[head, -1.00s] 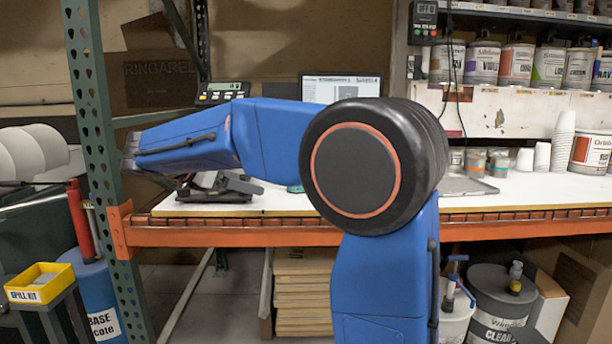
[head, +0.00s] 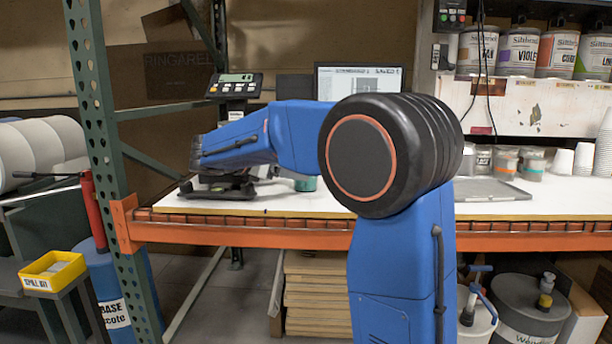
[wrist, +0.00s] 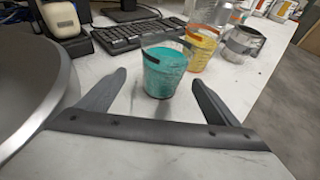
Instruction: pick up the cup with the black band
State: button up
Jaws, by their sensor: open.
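A clear cup with teal content (wrist: 164,74) stands upright on the white bench, with dark band-like marks near its rim. In the wrist view it is just ahead of and between the fingertips of my open gripper (wrist: 158,80), with a visible gap on each side. A greyish clear cup (wrist: 242,44) stands to the right. I cannot tell which mark is a full black band. In the head view, a teal cup (head: 306,184) is partly hidden by my arm.
A keyboard (wrist: 125,36) lies behind the teal cup, with a pale device (wrist: 61,18) at the left. A large round metal surface (wrist: 25,85) fills the left edge. In the head view, small cups (head: 505,163) and a flat tray (head: 495,190) are at the right of the bench.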

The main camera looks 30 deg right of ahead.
jog(key=shift+x, duration=1.1)
jog(key=shift+s+x, duration=0.15)
jog(key=shift+x, duration=1.15)
jog(key=shift+s+x, duration=0.15)
jog(key=shift+x, duration=1.2)
jog(key=shift+f, duration=0.2)
jog(key=c, duration=1.4)
